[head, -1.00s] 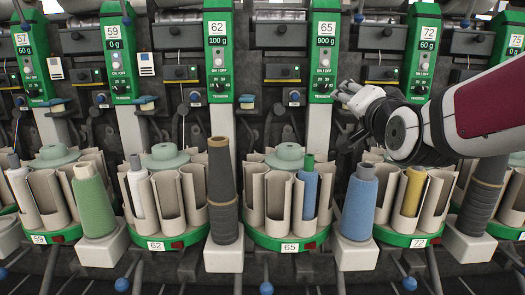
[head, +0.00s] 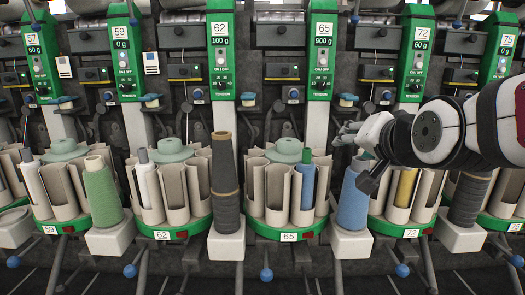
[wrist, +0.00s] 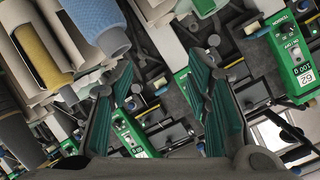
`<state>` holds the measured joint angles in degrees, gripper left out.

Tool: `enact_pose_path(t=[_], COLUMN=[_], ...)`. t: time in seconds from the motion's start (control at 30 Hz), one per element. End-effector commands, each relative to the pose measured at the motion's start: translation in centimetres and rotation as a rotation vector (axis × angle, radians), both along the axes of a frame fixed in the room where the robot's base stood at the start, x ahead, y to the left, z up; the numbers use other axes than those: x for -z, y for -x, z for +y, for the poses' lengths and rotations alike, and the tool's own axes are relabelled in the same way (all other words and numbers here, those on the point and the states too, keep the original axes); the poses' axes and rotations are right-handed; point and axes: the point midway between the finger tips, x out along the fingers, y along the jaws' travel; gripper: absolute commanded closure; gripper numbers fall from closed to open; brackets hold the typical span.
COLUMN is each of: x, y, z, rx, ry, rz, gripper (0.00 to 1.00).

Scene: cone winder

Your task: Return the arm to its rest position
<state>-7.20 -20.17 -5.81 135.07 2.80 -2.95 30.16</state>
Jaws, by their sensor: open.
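My gripper (head: 345,140) reaches in from the right in the head view, in front of the machine near the 65 and 72 units. It points left. In the wrist view my gripper (wrist: 165,105) shows two green-lined fingers spread apart with nothing between them. A blue yarn cone (head: 353,197) stands on a white block just below my gripper, its top close to or partly behind my gripper. The blue cone also shows in the wrist view (wrist: 95,27), beyond the left finger, beside a yellow bobbin (wrist: 42,55).
The winder's green control panels (head: 323,55) line the back. Below stand round magazines with bobbins, such as the one labelled 65 (head: 288,237). A green cone (head: 102,195) and a dark grey cone (head: 225,190) stand on white blocks. Levers with blue knobs (head: 266,274) stick out in front.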

Motion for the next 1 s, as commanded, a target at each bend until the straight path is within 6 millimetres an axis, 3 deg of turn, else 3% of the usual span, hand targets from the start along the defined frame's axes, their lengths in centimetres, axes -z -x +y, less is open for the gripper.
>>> enact_pose_path(t=[0.17, 0.3, 0.5, 0.7, 0.9, 1.0], x=[4.2, 8.1, 12.0, 13.7, 14.5, 12.6], y=[5.9, 12.6, 22.3, 29.5, 35.5, 34.9], z=[0.1, 0.2, 0.0, -0.3, -0.6, -0.6], rx=[-0.068, -0.153, -0.28, -0.378, -0.462, -0.459], ry=[0.098, 0.188, 0.285, 0.335, 0.362, 0.364], rz=[0.233, 0.465, 0.765, 0.975, 1.142, 1.126], gripper=[0.55, 0.55, 0.55, 0.55, 0.55, 0.55])
